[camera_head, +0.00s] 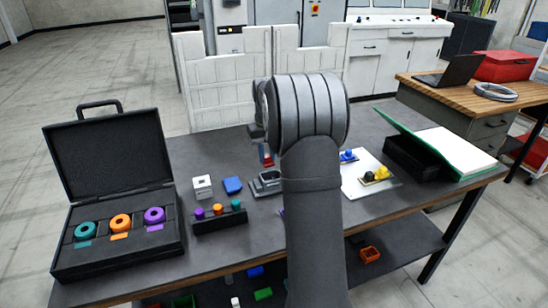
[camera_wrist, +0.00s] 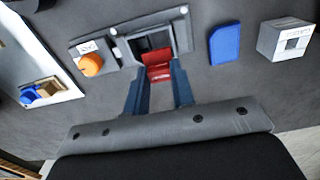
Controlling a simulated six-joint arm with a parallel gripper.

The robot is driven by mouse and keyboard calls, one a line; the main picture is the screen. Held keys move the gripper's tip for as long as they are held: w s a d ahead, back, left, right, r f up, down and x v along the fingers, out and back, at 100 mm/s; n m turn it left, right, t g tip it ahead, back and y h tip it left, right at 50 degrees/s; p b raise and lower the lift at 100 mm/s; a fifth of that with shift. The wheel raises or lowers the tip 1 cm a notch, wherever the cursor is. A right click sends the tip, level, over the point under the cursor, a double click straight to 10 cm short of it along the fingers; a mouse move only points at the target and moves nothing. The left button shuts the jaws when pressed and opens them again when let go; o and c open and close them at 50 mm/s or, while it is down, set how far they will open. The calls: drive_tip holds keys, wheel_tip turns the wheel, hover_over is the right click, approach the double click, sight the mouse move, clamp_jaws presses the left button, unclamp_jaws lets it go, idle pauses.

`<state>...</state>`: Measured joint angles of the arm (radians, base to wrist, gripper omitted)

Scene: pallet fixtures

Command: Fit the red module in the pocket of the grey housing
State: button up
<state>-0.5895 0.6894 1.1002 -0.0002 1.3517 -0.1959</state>
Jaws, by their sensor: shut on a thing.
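The red module (camera_wrist: 158,68) is between the two blue-grey fingers of my gripper (camera_wrist: 157,88) in the wrist view; they are shut on it. The grey housing (camera_wrist: 182,32) lies on the table just beyond it, with its dark square pocket facing up. In the wrist view the module overlaps the near edge of the pocket. In the head view the red module (camera_head: 265,154) shows above the grey housing (camera_head: 265,189), so it looks held over it, not seated. My arm hides part of the housing's right side there. The gap between module and housing is hard to judge.
A blue block (camera_head: 233,185) and a white block with a hole (camera_head: 202,187) stand left of the housing. A rack with coloured knobs (camera_head: 220,222) is in front. An open black case (camera_head: 110,190) fills the left; a white board (camera_head: 362,186) lies right.

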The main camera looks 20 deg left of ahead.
sight(267, 162)
drive_tip(key=shift+f, duration=2.65)
drive_tip(key=shift+f, duration=0.45)
drive_tip(key=o, duration=1)
drive_tip(key=shift+c, duration=1)
drive_tip(key=shift+r, duration=0.15)
drive_tip(key=shift+r, duration=3.9)
drive_tip(key=shift+f, duration=3.45)
